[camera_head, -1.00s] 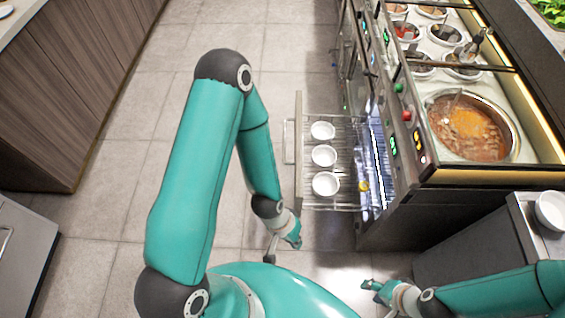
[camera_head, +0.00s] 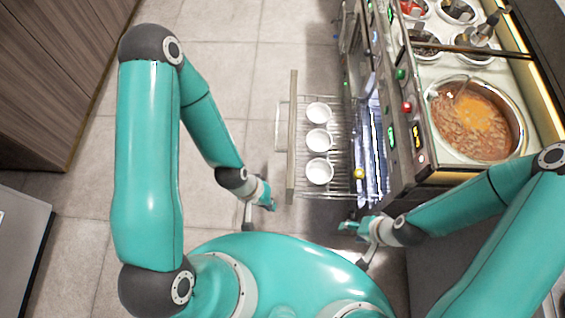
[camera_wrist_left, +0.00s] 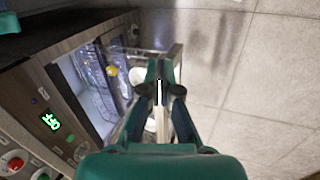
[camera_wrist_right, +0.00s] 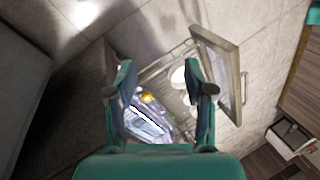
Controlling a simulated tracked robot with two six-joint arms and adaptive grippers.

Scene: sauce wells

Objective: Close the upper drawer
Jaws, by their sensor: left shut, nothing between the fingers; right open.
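The upper drawer (camera_head: 291,130) is pulled out to the left of the counter unit. It has a wire rack, a flat front panel with a handle and several white bowls (camera_head: 319,139) in a row. A yellow round object (camera_head: 359,174) sits near its inner end. My left gripper (camera_head: 272,205) is shut and empty, just left of and nearer than the drawer front, apart from it. In the left wrist view the drawer (camera_wrist_left: 176,60) is partly hidden behind the fingers. My right gripper (camera_head: 345,226) is open and empty, near the drawer's near side; the drawer front also shows in the right wrist view (camera_wrist_right: 222,72).
The counter unit (camera_head: 420,150) holds a large pot of orange-brown soup (camera_head: 470,118), small sauce wells and a panel of buttons. Free tiled floor (camera_head: 225,60) lies left of the drawer. Wooden cabinets (camera_head: 50,70) stand at the far left.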

